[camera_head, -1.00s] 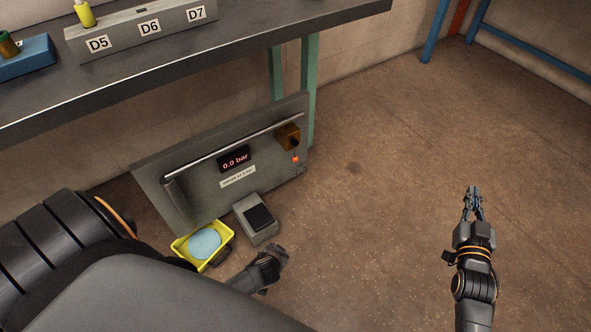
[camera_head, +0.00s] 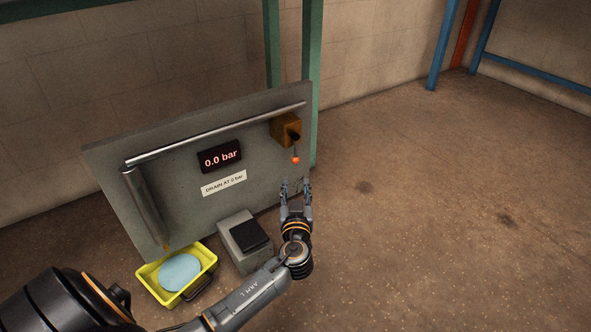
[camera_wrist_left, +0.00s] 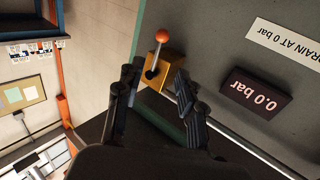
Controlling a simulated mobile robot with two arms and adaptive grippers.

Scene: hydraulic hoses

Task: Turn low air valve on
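In the head view the lever hangs downward from the block. My left gripper (camera_head: 296,184) is open and empty, just below the knob and apart from it. In the left wrist view the valve block (camera_wrist_left: 166,72) and its orange knob (camera_wrist_left: 162,36) show beyond the two spread fingers (camera_wrist_left: 155,92). My right gripper is not in view.
The grey panel (camera_head: 180,165) carries a metal pipe (camera_head: 215,135), a "0.0 bar" display (camera_head: 219,156) and a "DRAIN AT 0 bar" label (camera_head: 224,183). A grey pedal box (camera_head: 233,226) and a yellow tray (camera_head: 151,275) with a blue disc stand below. The floor at right is clear.

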